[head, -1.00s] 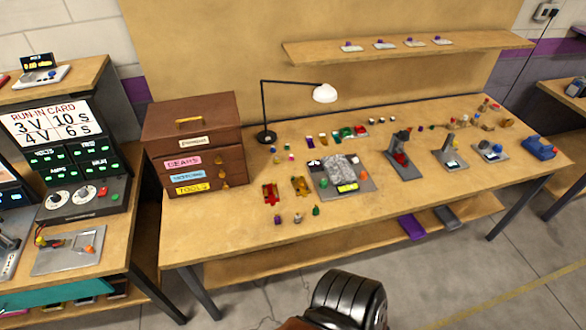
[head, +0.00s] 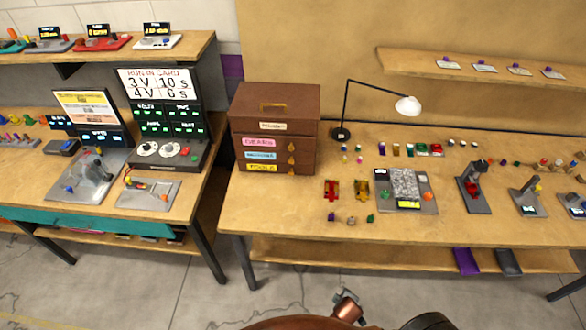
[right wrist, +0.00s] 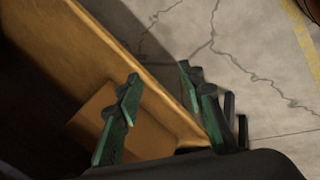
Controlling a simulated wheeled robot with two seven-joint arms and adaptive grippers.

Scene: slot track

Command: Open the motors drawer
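The brown wooden drawer chest (head: 275,110) stands at the left end of the middle workbench in the head view. Its front has three stacked drawers with pink, blue and yellow labels and small brass knobs at their right. The pink label reads as gears and the yellow as tools; the blue label (head: 261,156) is too blurred to read surely. All three drawers look shut. My right gripper (right wrist: 158,76) shows in the right wrist view with its green fingers apart and nothing between them, over floor and a wooden edge. My left gripper is not in view.
The workbench (head: 290,203) holds a lamp (head: 408,106), red and gold small parts, and a grey stone-topped device (head: 404,188) right of the chest. A left bench (head: 190,200) carries the run-in card panel (head: 160,85). A gap separates the benches. Bare floor lies in front.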

